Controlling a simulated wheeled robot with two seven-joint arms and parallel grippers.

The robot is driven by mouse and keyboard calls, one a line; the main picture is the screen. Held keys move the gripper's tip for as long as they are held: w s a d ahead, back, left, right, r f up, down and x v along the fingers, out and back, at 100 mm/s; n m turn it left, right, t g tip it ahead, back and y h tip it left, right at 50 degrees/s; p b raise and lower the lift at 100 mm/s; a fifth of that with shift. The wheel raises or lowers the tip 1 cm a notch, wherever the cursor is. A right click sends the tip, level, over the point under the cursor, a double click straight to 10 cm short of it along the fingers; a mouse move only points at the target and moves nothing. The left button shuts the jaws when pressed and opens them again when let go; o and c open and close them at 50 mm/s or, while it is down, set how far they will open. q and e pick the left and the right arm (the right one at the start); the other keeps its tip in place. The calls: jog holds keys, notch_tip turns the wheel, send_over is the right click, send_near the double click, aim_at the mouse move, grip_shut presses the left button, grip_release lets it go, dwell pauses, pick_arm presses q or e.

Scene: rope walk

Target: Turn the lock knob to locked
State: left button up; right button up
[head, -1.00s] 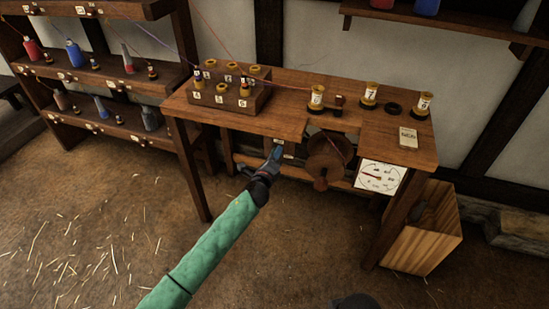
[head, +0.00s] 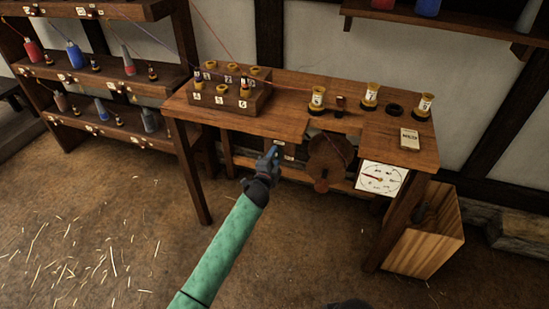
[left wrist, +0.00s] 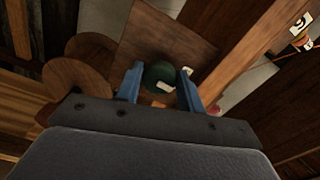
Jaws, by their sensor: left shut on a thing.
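The lock knob (left wrist: 158,72) is a dark green round knob with a pale mark on its face, seen in the left wrist view. It sits on a brown wooden board, with a small white label (left wrist: 187,71) beside it. My left gripper (left wrist: 160,90) has its blue fingers on either side of the knob and is shut on it. In the head view my left gripper (head: 272,155) is below the front edge of the bench (head: 290,120) and hides the knob. I cannot read which way the knob points. My right gripper is not in view.
A brown wheel (head: 330,150) with a reddish knob hangs just right of my left gripper. A white dial (head: 380,178) is further right. A block with several numbered spools (head: 225,98) stands on the bench. A wooden bin (head: 430,235) stands at right; the floor in front is open.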

pick_arm(q)
jog(key=shift+f+n, duration=0.1)
jog(key=shift+n, duration=0.5)
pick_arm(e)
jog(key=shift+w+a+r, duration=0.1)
pick_arm(q)
jog(key=o, duration=0.8)
jog(key=shift+o, duration=0.7)
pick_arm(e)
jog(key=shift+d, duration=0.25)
pick_arm(q)
jog(key=b+v, duration=0.1)
jog(key=v, duration=0.6)
jog(key=shift+s+a, duration=0.15)
jog(key=shift+s, duration=0.2)
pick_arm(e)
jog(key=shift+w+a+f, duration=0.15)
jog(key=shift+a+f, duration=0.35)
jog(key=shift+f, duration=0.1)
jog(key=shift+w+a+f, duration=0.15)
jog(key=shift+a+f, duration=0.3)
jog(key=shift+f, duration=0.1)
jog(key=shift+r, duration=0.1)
